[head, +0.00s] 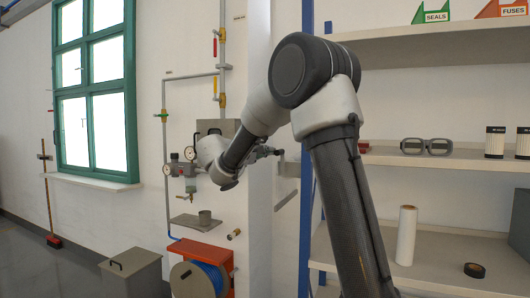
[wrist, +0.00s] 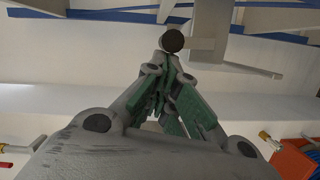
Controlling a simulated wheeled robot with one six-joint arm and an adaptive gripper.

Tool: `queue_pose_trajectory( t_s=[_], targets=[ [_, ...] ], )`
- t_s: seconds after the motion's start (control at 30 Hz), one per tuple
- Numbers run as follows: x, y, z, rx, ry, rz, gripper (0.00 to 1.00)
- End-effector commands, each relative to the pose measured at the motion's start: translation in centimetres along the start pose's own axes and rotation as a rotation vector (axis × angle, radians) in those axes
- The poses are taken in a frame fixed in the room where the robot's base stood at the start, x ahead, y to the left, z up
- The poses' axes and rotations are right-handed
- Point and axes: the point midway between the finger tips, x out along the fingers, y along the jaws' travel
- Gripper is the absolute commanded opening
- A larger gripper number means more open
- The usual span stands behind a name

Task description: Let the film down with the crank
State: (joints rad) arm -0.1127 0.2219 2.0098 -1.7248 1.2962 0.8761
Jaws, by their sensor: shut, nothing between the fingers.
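My gripper (head: 266,152) is shut at the end of my arm, in front of the white column. In the wrist view its green-padded fingers (wrist: 170,75) come together with nothing visible between them. A dark round knob (wrist: 172,41), which looks like the crank's handle, shows just beyond the fingertips; I cannot tell whether they touch it. A grey plate or box (wrist: 208,35) lies beside the knob. In the head view a grey bracket (head: 287,170) shows on the column near my gripper. I cannot make out any film for certain.
Pipes with valves and gauges (head: 167,169) line the wall left of my gripper. Below are a grey bin (head: 132,272) and an orange hose reel (head: 207,258). Shelves at the right hold safety glasses (head: 427,147) and an upright white roll (head: 405,235). A green-framed window (head: 94,90) is at left.

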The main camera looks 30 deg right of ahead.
Motion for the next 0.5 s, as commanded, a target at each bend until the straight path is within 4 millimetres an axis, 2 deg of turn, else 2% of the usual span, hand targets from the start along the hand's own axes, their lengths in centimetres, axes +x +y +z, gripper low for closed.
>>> queue_pose_trajectory(
  t_s=[0.5],
  targets=[
    [0.23, 0.91, 0.94, 0.159, 0.000, -0.040, 0.00]
  ],
)
